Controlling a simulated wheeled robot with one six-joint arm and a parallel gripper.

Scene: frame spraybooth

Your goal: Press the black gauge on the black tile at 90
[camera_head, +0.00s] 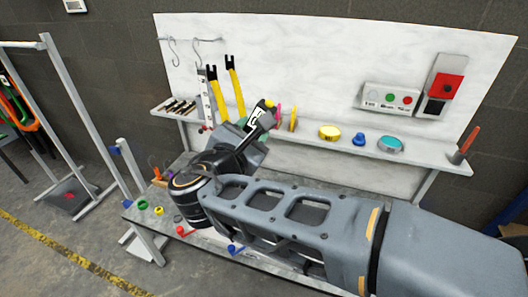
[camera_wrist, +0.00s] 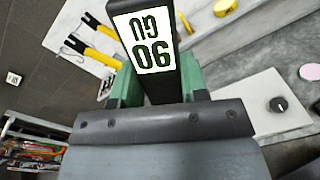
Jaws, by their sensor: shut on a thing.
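My gripper (camera_head: 250,128) is in front of the shelf, left of the middle of the head view. In the wrist view, its green fingers (camera_wrist: 160,84) are shut on a black gauge (camera_wrist: 164,91), one on each side. The gauge is a black bar with a white label carrying dark characters, the lower ones looking like 90. The gauge's label also shows in the head view (camera_head: 258,113), beyond the fingers. The gauge's far end is cut off in the wrist view. I cannot make out a black tile in either view.
Yellow-handled tools (camera_head: 236,84) stand behind my gripper. A white plate with a black knob (camera_wrist: 278,104) and a pink disc (camera_wrist: 309,72) lie right in the wrist view.

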